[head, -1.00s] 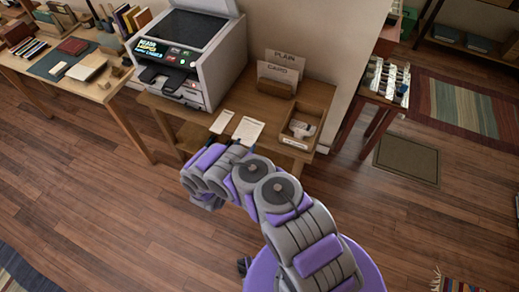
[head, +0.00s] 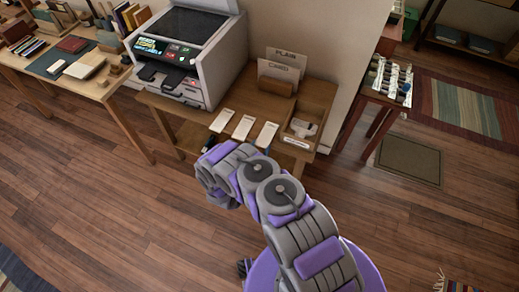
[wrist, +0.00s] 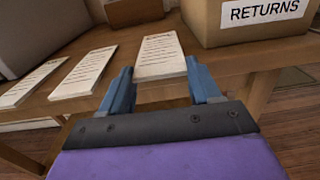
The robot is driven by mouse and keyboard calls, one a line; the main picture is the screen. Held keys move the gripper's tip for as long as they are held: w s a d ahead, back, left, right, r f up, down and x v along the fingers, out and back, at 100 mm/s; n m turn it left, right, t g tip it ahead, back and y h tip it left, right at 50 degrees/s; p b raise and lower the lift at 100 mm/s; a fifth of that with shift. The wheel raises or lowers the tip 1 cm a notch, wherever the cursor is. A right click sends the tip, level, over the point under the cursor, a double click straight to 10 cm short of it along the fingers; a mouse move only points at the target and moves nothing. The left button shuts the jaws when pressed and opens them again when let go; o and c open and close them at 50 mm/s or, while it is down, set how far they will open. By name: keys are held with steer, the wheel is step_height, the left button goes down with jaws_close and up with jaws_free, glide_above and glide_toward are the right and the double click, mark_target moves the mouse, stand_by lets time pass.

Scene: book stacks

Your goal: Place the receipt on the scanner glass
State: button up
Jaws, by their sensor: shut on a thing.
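Three printed white slips lie side by side on the stand: a left slip (head: 222,120), a middle slip (head: 243,127) and a right slip (head: 266,134). I cannot read which is the receipt. In the wrist view my gripper (wrist: 159,68) has its blue fingers at both sides of the right slip (wrist: 160,55), shut on it near the stand's front edge. The middle slip (wrist: 85,72) and left slip (wrist: 30,82) are to its left. The scanner (head: 208,82) stands behind and left, lid raised, its dark glass (head: 186,26) bare.
A wooden tray marked RETURNS (wrist: 262,22) stands close to the right of the held slip. A holder with PLAIN and CARD sheets (head: 279,75) is behind. A table with books (head: 90,88) is left; a small side table (head: 378,95) is right.

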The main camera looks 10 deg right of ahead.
steer(key=shift+f, duration=0.25)
steer(key=o, duration=1)
steer(key=shift+r+p, duration=0.15)
steer(key=shift+p, duration=0.25)
steer(key=p+v, duration=0.1)
steer(key=v, duration=0.4)
steer(key=p+v, duration=0.1)
steer(key=v, duration=0.5)
steer(key=p+v, duration=0.1)
steer(key=v, duration=0.5)
steer(key=shift+a+r, duration=0.3)
steer(key=shift+a, duration=0.05)
